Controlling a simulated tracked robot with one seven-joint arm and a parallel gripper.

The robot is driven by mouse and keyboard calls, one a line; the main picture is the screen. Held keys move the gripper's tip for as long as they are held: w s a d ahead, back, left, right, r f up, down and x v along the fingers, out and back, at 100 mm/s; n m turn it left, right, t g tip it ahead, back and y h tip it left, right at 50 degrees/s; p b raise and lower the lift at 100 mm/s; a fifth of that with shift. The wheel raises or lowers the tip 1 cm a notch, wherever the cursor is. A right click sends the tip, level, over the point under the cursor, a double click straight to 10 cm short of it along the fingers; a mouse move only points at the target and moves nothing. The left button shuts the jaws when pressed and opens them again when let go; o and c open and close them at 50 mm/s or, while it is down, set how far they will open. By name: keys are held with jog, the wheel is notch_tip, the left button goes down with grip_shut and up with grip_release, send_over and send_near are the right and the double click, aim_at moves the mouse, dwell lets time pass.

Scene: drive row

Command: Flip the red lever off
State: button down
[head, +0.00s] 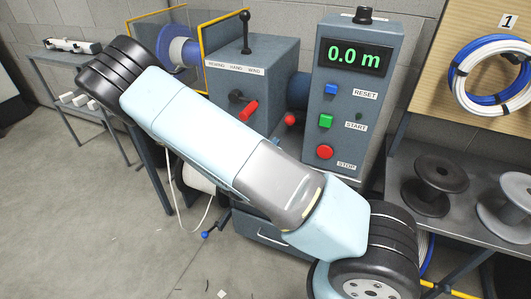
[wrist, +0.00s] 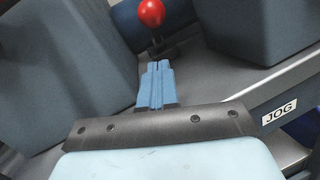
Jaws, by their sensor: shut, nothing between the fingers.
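A red ball-topped lever (head: 290,119) stands between the grey gearbox and the control column in the head view. In the wrist view a red ball (wrist: 151,13) sits on a short dark stem, just beyond my fingertips. My gripper (wrist: 159,65) has its two blue fingers together, empty, pointing toward the lever's base; a small gap seems to remain, though contact cannot be judged. The head view does not show my gripper, as my arm covers that area. A second red handle (head: 249,110) sits on the gearbox front.
The grey gearbox (head: 270,65) is left of the lever and the control column (head: 317,103) with its buttons is right. A JOG label (wrist: 279,113) marks the grey edge below. A bench with spools (head: 434,186) stands at right. Open floor lies at left.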

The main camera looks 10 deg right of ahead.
jog(key=shift+w+d+r, duration=0.5)
jog(key=shift+d+r, duration=0.3)
jog(key=shift+d, duration=0.1)
jog(key=shift+w+d+r, duration=0.5)
jog(key=shift+d+r, duration=0.3)
jog(key=shift+d, duration=0.05)
jog(key=shift+w+r, duration=0.1)
